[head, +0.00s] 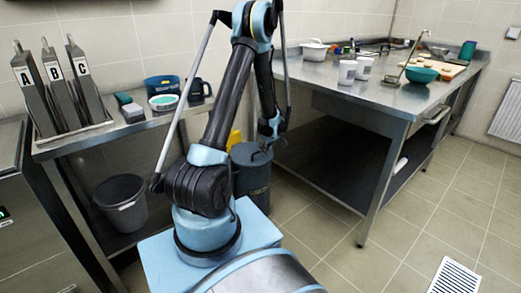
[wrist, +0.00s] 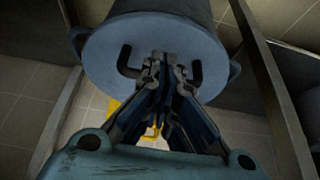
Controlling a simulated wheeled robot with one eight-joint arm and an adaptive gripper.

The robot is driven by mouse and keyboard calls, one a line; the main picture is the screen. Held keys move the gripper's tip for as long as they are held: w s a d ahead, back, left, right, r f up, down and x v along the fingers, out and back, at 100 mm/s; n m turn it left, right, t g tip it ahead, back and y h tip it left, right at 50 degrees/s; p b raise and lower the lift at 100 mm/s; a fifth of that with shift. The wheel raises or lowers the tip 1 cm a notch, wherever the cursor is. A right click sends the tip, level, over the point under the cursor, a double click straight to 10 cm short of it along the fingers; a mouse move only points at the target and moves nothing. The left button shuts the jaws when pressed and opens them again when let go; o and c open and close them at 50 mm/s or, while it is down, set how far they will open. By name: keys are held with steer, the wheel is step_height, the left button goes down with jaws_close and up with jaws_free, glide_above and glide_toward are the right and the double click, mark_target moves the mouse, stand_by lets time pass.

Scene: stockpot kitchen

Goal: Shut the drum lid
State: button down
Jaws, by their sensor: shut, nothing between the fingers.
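The drum (head: 252,182) is a dark grey-blue cylinder standing on the floor between the two steel tables. Its round lid (wrist: 110,48) fills the upper middle of the wrist view, with a dark bar handle (wrist: 124,62) and side lugs at the rim. The lid appears to lie over the drum's top; I cannot tell whether it sits fully flush. My gripper (wrist: 163,65) is shut and empty, its fingertips in front of the lid's middle, hiding the centre of the handle. Contact is unclear. In the head view my gripper (head: 268,138) is just above the drum.
A steel table (head: 350,97) with cups and a green bowl stands to the right, its lower shelf beside the drum. A left bench (head: 140,128) holds tubs, and a grey bin (head: 122,203) stands under it.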

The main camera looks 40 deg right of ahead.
steer(key=shift+d, duration=0.1)
stand_by(0.3)
steer(key=shift+s+r, duration=0.15)
steer(key=shift+r, duration=0.3)
steer(key=s+d+r, duration=0.1)
steer(key=s+r, duration=0.2)
steer(key=s, duration=0.7)
steer(key=shift+s+d+r, duration=0.15)
steer(key=shift+s+d, duration=0.05)
steer(key=shift+s, duration=0.05)
steer(key=shift+r, duration=0.1)
